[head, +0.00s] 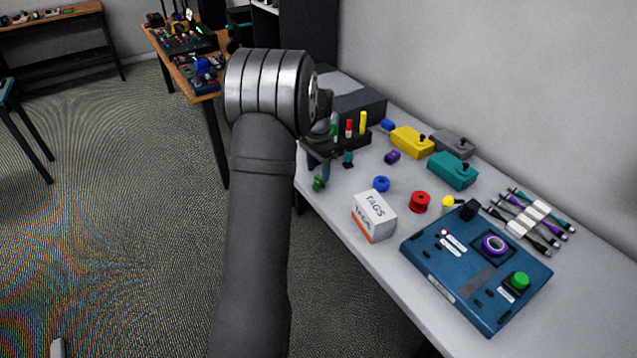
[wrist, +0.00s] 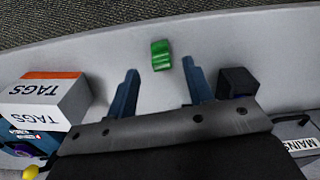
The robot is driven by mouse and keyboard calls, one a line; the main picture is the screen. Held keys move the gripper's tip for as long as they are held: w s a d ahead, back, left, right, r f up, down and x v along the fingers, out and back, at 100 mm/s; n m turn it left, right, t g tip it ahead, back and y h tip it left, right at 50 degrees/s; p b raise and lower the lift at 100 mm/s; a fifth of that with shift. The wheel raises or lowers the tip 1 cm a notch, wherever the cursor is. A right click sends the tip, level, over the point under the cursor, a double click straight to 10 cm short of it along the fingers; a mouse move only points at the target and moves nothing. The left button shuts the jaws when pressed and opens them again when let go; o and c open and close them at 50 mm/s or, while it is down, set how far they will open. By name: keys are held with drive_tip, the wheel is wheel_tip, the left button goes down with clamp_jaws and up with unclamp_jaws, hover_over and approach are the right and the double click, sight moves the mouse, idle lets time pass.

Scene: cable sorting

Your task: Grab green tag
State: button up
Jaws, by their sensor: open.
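The green tag (wrist: 161,55) is a small ribbed green piece on the light table top, near the table's edge. In the wrist view it lies ahead of my gripper (wrist: 160,67), roughly centred between the two blue fingers. The fingers are apart with nothing held between them. In the head view a small green piece (head: 318,183) shows just below my gripper (head: 322,168), at the table's left edge. My arm partly hides the gripper there.
A white and orange TAGS box (head: 374,215) stands to the right, with a blue ring (head: 381,184) behind it. A blue panel (head: 450,285) lies further right. In the wrist view a dark block (wrist: 238,81) stands close by the right finger.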

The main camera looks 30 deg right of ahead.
sight(319, 177)
wheel_tip(319, 177, down, 5)
drive_tip(key=shift+w+d+f, duration=0.1)
drive_tip(key=shift+d, duration=0.05)
clamp_jaws()
idle(0.4)
